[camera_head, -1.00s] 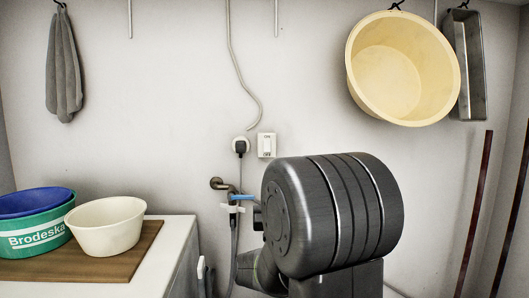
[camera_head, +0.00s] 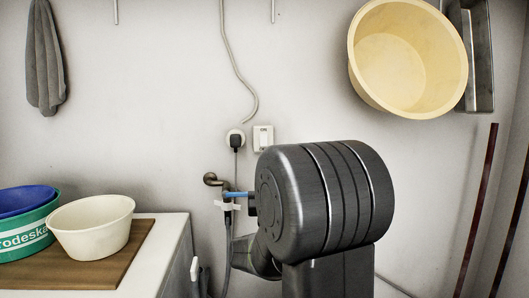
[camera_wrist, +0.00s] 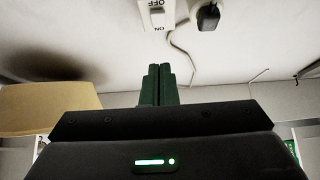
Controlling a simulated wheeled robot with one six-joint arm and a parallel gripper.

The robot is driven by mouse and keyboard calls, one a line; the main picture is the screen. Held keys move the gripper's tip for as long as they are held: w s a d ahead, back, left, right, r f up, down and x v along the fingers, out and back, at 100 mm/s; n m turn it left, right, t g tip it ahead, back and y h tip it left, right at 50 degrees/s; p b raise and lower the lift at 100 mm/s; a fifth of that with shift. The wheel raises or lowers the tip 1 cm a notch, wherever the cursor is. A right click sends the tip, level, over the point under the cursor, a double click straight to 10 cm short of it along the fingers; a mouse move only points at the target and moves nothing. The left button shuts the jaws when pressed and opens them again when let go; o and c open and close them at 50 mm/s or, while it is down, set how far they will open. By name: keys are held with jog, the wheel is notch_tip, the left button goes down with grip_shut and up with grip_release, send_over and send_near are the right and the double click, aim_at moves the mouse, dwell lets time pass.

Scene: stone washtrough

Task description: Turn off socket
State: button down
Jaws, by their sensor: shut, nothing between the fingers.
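A white wall switch (camera_head: 263,138) is on the wall right of a round white socket (camera_head: 235,139) with a black plug in it. In the wrist view the switch (camera_wrist: 157,15) appears upside down at the top edge, marked ON and OFF; its top is cut off. The black plug (camera_wrist: 208,18) shows to its right there. My gripper (camera_wrist: 160,70) is shut and empty, its dark green fingertips together, below the switch in that picture and seemingly apart from it. The rocker's position is unclear.
A brass tap (camera_head: 212,180) with a blue lever (camera_head: 237,194) and a hose (camera_head: 228,245) is below the socket. A white bowl (camera_head: 92,228) and a green tub (camera_head: 25,242) stand on a wooden board at left. A yellow basin (camera_head: 407,60) hangs upper right.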

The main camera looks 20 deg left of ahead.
aim_at(263, 141)
jog(key=x, duration=0.3)
jog(key=f+x, duration=0.1)
jog(key=x, duration=0.3)
jog(key=w+x, duration=0.1)
jog(key=x, duration=0.3)
jog(key=shift+w+a+f, duration=0.1)
jog(key=shift+a+f, duration=0.2)
jog(key=shift+f, duration=0.1)
jog(key=shift+w+a, duration=0.2)
jog(key=shift+w, duration=0.2)
jog(key=shift+f, duration=0.1)
